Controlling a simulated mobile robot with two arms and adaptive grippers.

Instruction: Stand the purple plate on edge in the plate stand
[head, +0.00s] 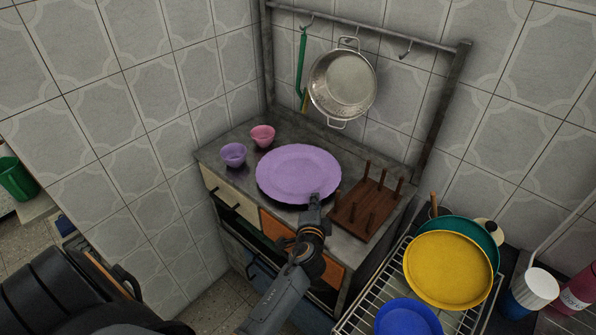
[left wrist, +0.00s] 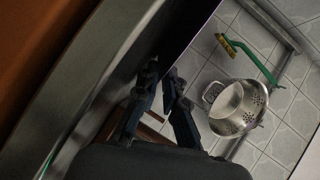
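The purple plate (head: 298,170) lies about flat over the counter in the head view, face up. My left gripper (head: 315,197) is at its front rim, with the fingers closed together on the rim. In the left wrist view the two fingertips (left wrist: 161,74) are close together, with the plate's dark edge (left wrist: 191,40) between them. The brown wooden plate stand (head: 357,217) with several upright pegs is just right of the plate and holds nothing. My right gripper is not in view.
A purple cup (head: 233,154) and a pink cup (head: 263,136) stand left of the plate. A steel colander (head: 342,86) hangs from the rail behind; it also shows in the left wrist view (left wrist: 238,108). A dish rack (head: 375,302) with yellow, teal and blue plates is at right.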

